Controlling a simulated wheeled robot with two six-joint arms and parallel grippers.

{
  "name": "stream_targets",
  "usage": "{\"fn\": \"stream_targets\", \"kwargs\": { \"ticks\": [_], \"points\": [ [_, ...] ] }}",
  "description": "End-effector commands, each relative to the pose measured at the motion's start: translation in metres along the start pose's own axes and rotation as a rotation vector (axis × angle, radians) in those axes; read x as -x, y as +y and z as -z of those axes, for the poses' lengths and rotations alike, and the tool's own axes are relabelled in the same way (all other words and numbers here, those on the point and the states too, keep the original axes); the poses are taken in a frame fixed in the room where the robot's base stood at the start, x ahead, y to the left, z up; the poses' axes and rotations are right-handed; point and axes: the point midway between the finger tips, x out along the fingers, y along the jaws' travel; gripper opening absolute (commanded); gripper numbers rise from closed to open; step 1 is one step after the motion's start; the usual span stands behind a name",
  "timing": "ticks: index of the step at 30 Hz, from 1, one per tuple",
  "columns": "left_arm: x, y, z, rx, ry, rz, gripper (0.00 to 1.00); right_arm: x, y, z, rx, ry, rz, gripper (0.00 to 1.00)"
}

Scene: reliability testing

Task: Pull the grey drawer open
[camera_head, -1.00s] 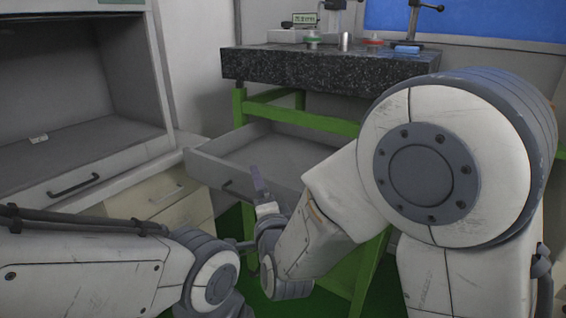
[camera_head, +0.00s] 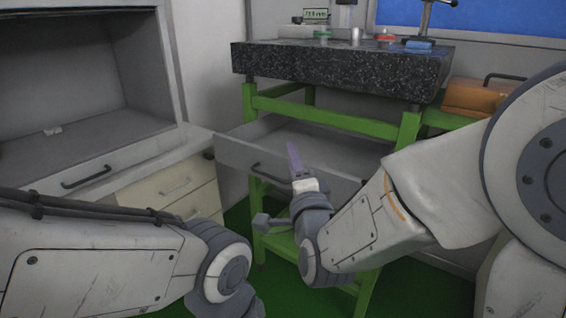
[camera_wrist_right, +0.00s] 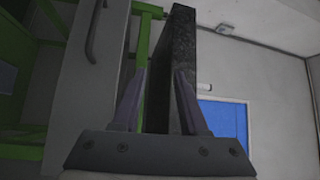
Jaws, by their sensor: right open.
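The grey drawer (camera_head: 235,153) stands pulled out under the black granite slab, its inside showing in the head view. Its dark bar handle (camera_head: 270,174) is on the front face. In the wrist view the grey front (camera_wrist_right: 88,95) is at left, with the handle (camera_wrist_right: 94,30) at upper left. My right gripper (camera_head: 295,160) is in front of the drawer, just right of the handle in the picture. In the wrist view its fingers (camera_wrist_right: 159,75) are apart, with no handle between them. My left arm enters from the left; its gripper is not visible.
The granite slab (camera_head: 340,68) rests on a green frame (camera_head: 330,119) and carries measuring tools. A beige drawer cabinet (camera_head: 170,188) and a grey cabinet (camera_head: 60,135) stand at left. An orange case (camera_head: 475,98) lies at right. Green floor shows below.

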Motion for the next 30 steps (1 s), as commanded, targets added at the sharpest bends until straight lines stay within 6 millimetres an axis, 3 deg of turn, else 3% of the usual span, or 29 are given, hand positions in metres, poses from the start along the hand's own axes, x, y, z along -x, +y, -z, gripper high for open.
{"fn": "stream_targets", "kwargs": {
  "ticks": [7, 15, 22, 30],
  "points": [
    [0.046, 0.003, 0.003, 0.000, 0.001, 0.000, 1.00, -0.017, 0.048, -0.029, -0.005, 0.009, -0.021, 0.43],
    [0.073, 0.005, 0.004, 0.000, 0.000, 0.000, 1.00, -0.004, 0.098, -0.049, 0.004, -0.002, -0.005, 0.43],
    [0.076, 0.006, 0.004, 0.000, 0.000, 0.000, 1.00, -0.005, 0.109, -0.052, 0.004, -0.005, 0.006, 0.43],
    [0.080, 0.006, 0.004, 0.000, 0.000, 0.000, 1.00, -0.050, 0.108, -0.052, 0.003, -0.004, 0.009, 0.43]
  ]
}}
